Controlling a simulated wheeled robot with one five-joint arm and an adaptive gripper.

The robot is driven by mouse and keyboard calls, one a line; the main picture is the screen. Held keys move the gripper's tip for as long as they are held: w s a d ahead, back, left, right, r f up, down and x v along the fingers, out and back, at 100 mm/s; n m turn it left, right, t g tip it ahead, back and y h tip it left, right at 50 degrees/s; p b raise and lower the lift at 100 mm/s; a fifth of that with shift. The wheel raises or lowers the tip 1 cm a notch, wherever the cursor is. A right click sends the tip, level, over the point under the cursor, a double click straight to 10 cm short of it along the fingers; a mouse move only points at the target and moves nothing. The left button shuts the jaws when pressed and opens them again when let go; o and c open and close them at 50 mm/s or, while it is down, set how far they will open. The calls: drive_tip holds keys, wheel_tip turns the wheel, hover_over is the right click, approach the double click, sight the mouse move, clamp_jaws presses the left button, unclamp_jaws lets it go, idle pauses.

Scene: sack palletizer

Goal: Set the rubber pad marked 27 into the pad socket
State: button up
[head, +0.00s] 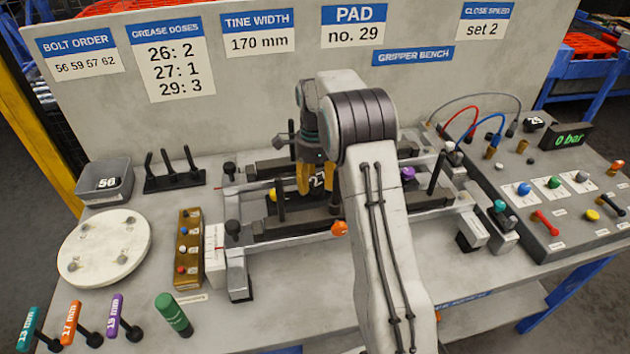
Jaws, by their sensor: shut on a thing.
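My gripper (316,178) has yellow fingertips and is over the middle of the bench fixture. It is shut on a dark rubber pad marked 27 (319,182), whose white number shows between the fingers. The pad is low over the fixture's dark bed (290,212); I cannot tell whether it touches it. The pad socket itself is not clearly seen, as my gripper and arm cover part of the fixture.
The fixture's rails (290,232) surround the spot. A PAD sign (360,25) reads no. 29. A dark block with a white number (534,122) lies by the right control panel (540,190). A bin (105,182) holds a block marked 56. Coloured-handled tools (75,322) lie front left.

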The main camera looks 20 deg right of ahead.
drive_tip(key=shift+f, duration=0.45)
idle(0.9)
drive_tip(key=o, duration=1.2)
drive_tip(key=shift+o, duration=0.2)
wheel_tip(320, 180, up, 11)
drive_tip(key=s+a+r+n+t, duration=0.1)
drive_tip(key=s+a+r+n, duration=0.35)
drive_tip(key=s+r, duration=0.2)
drive_tip(key=s+a+f+n+t, duration=0.2)
drive_tip(key=s+n, duration=0.6)
drive_tip(key=s, duration=0.4)
drive_tip(key=s+a+f+n+t, duration=0.1)
drive_tip(key=s+a+f+n, duration=0.1)
drive_tip(key=s+n, duration=0.5)
drive_tip(key=s+a, duration=0.1)
drive_tip(key=s, duration=0.4)
drive_tip(key=shift+s+a+f+n+t, duration=0.15)
drive_tip(key=shift+n+t, duration=0.2)
drive_tip(key=shift+t, duration=0.05)
